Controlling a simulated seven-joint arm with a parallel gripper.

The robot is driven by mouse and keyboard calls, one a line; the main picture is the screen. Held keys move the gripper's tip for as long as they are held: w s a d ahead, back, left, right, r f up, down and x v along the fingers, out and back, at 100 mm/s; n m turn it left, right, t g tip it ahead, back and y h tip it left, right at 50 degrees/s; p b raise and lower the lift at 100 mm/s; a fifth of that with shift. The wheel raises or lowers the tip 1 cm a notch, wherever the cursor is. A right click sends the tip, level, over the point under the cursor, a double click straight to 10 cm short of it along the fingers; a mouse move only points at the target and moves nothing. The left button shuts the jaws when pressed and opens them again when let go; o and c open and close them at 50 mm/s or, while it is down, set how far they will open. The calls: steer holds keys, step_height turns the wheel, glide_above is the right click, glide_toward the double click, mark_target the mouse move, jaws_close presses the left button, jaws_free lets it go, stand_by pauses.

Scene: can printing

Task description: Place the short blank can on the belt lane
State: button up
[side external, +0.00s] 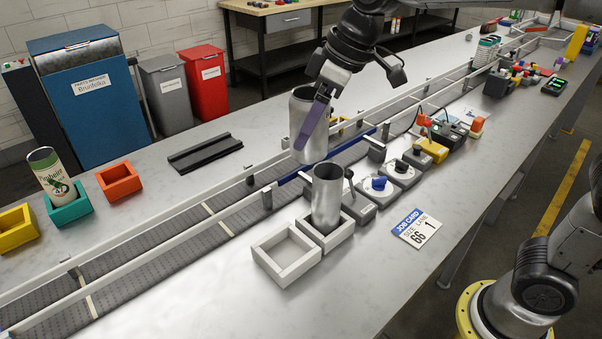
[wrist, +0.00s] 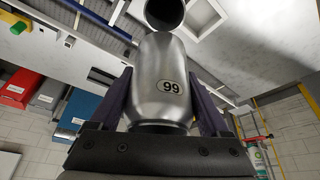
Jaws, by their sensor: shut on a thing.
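A bare silver can (side external: 301,108), with an oval "99" mark in the wrist view (wrist: 158,60), is between the purple fingers of my gripper (side external: 315,122). My gripper is shut on it and holds it roughly upright, seemingly above the belt in the side view; its exact height is unclear. A second bare can (side external: 326,197) stands upright in one of two white trays; its open dark mouth (wrist: 165,12) shows in the wrist view. I cannot tell surely which can is the short one. The grey belt (side external: 165,250) has two lanes between white rails.
A job card (side external: 416,228) reads size 66, lane 1. The white tray (side external: 263,243) beside the second can is empty. Control boxes with knobs (side external: 378,187) line the belt's near side. A printed can (side external: 52,172) stands in a teal tray at the left.

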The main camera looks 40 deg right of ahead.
steer(key=w+d+f+m+h, duration=0.1)
steer(key=w+d+f+m, duration=0.2)
steer(key=w, duration=0.4)
steer(key=w+d+f, duration=0.2)
steer(key=w+d, duration=0.4)
steer(key=w, duration=0.1)
steer(key=shift+m+t, duration=0.4)
steer(key=shift+w+d+f, duration=0.25)
steer(key=shift+d+f, duration=0.15)
steer(key=shift+f, duration=1.85)
steer(key=shift+w+d+f, duration=0.2)
steer(key=shift+d+f, duration=0.25)
steer(key=shift+f, duration=1.85)
steer(key=shift+w+d+f, duration=0.25)
steer(key=shift+d+f, duration=0.15)
steer(key=shift+f, duration=1.85)
steer(key=shift+f, duration=0.2)
steer(key=o, duration=1.1)
steer(key=shift+o, duration=0.2)
steer(key=shift+r, duration=0.15)
